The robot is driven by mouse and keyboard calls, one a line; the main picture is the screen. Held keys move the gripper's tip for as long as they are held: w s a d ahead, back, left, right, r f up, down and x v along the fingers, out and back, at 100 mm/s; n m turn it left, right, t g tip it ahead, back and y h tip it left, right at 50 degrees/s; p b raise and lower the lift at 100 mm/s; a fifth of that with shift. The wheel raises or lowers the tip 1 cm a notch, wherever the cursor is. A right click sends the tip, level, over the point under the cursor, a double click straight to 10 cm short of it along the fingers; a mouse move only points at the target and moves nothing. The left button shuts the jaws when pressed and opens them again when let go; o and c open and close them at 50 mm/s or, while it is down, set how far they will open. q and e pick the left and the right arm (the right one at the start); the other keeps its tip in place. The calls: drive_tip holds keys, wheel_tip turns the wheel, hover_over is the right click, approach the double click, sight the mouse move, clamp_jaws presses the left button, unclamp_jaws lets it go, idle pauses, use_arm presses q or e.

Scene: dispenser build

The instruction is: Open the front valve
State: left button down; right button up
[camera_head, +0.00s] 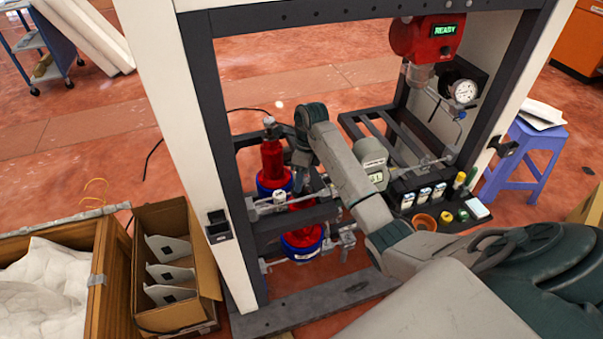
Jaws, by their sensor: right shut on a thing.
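My right arm reaches in from the lower right, and its wrist bends down at the dispenser frame. My right gripper (303,186) is down at the top of the front red cylinder (303,229), which sits in a blue base. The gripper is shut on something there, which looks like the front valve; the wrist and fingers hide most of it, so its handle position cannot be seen. A second red cylinder (272,160) stands upright behind and to the left, with its own valve on top. My left gripper is not in view.
A dark and white frame (205,110) surrounds the cylinders. A red unit (420,40) reading READY and a round gauge (464,91) hang at its upper right. A shelf with small containers (425,221) lies right of my forearm. A cardboard box (176,270) stands left.

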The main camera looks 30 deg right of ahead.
drive_tip(key=shift+r+n+p, duration=0.15)
drive_tip(key=shift+n+p, duration=0.45)
drive_tip(key=shift+n, duration=0.4)
drive_tip(key=shift+n+g, duration=0.3)
drive_tip(key=shift+n, duration=0.2)
drive_tip(key=shift+n+p, duration=0.65)
drive_tip(key=shift+n, duration=0.45)
drive_tip(key=shift+f+n+h+p, duration=0.2)
drive_tip(key=shift+n+h+p, duration=0.1)
drive_tip(key=shift+n, duration=0.3)
